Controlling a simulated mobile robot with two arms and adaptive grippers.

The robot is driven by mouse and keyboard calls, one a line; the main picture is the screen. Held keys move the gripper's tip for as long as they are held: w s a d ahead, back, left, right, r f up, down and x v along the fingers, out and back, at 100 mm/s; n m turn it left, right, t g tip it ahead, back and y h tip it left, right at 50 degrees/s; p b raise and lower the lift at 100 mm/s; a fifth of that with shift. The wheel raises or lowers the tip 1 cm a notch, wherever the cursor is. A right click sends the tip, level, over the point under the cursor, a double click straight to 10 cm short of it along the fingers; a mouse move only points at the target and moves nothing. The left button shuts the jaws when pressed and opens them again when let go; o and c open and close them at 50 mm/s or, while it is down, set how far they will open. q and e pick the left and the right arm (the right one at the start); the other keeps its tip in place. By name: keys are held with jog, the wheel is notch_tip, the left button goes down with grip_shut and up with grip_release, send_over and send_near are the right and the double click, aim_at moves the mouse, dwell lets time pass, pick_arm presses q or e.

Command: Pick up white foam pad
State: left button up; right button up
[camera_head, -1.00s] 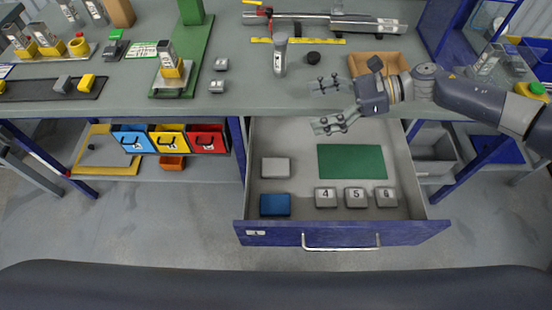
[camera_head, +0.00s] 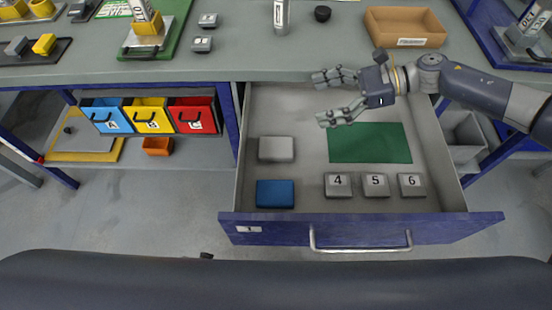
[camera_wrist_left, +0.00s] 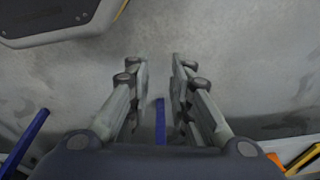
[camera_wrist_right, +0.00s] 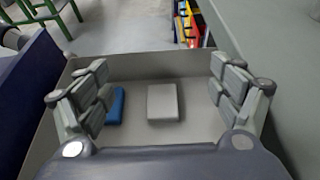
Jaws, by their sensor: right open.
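The white foam pad (camera_head: 276,149) is a pale block lying flat in the left part of the open drawer, behind a blue block (camera_head: 275,193). It also shows in the right wrist view (camera_wrist_right: 162,102), between the fingers but farther off. My right gripper (camera_head: 329,98) is open and empty, over the back of the drawer, to the right of the pad and apart from it. In the right wrist view its fingers (camera_wrist_right: 161,92) are spread wide. My left gripper (camera_wrist_left: 160,78) shows only in its wrist view, with a narrow empty gap between its fingers above the floor.
The drawer (camera_head: 360,230) also holds a green mat (camera_head: 369,143) and grey blocks numbered 4 (camera_head: 338,185), 5 (camera_head: 375,185) and 6 (camera_head: 411,185). The workbench (camera_head: 260,60) edge lies behind. A cardboard tray (camera_head: 404,27) stands on it. Coloured bins (camera_head: 150,115) are left of the drawer.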

jog(key=b, duration=1.2)
send_near(275, 147)
jog(key=shift+w+d+r, duration=0.25)
jog(key=shift+d+r, duration=0.5)
jog(key=shift+d, duration=0.15)
jog(key=shift+f+b, duration=0.25)
jog(key=shift+b, duration=0.15)
jog(key=shift+a+f, duration=0.1)
jog(key=shift+f, duration=0.05)
jog(key=x, duration=0.4)
jog(key=shift+a, duration=0.35)
jog(key=x, duration=0.5)
jog(key=shift+s+a+f, duration=0.2)
jog(key=shift+f, duration=0.05)
jog(key=shift+a+f, duration=0.1)
jog(key=shift+a, duration=0.05)
pick_arm(q)
jog(key=shift+t, duration=0.4)
jog(key=shift+w+d+r, duration=0.1)
jog(key=shift+w+r, duration=0.45)
jog(key=shift+w, duration=0.25)
jog(key=shift+w+d+r, duration=0.1)
jog(key=shift+w+r, duration=0.5)
jog(key=shift+w, duration=0.25)
jog(key=shift+w+d+r, duration=0.1)
jog(key=shift+w+r, duration=0.45)
jog(key=shift+w, duration=0.25)
pick_arm(e)
jog(key=c, duration=0.8)
